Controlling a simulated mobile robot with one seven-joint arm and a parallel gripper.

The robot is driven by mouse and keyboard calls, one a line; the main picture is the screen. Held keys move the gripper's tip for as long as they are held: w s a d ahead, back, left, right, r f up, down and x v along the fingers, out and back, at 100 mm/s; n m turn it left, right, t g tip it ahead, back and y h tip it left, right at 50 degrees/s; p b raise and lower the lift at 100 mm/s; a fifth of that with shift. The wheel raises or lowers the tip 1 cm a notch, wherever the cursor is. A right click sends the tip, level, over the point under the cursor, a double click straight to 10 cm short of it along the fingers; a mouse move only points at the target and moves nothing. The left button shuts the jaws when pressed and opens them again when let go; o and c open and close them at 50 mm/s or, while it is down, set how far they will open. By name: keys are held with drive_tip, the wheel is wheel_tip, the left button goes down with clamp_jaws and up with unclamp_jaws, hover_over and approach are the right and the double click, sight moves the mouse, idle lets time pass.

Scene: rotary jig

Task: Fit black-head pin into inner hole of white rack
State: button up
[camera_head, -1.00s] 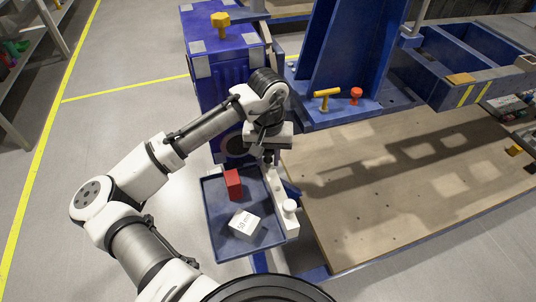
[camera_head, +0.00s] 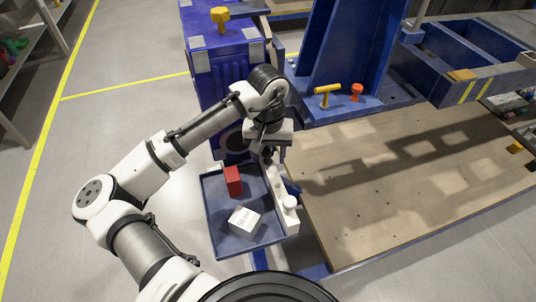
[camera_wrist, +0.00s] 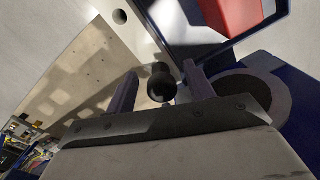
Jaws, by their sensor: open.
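A pin with a round black head (camera_wrist: 161,87) shows between my gripper's fingers (camera_wrist: 160,92). The fingers are open, with a gap on both sides of the head. The pin's lower part is hidden, so its seat is unclear. In the head view my gripper (camera_head: 268,155) is over the rack's far end.
The blue tray (camera_head: 215,215) holds a red block (camera_head: 233,181) and a white labelled box (camera_head: 244,221), left of the rack. A blue cabinet (camera_head: 229,95) stands just behind. A wooden board (camera_head: 390,195) lies to the right, mostly bare.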

wheel_tip(320, 180, up, 13)
drive_tip(key=shift+b, duration=0.45)
idle(0.3)
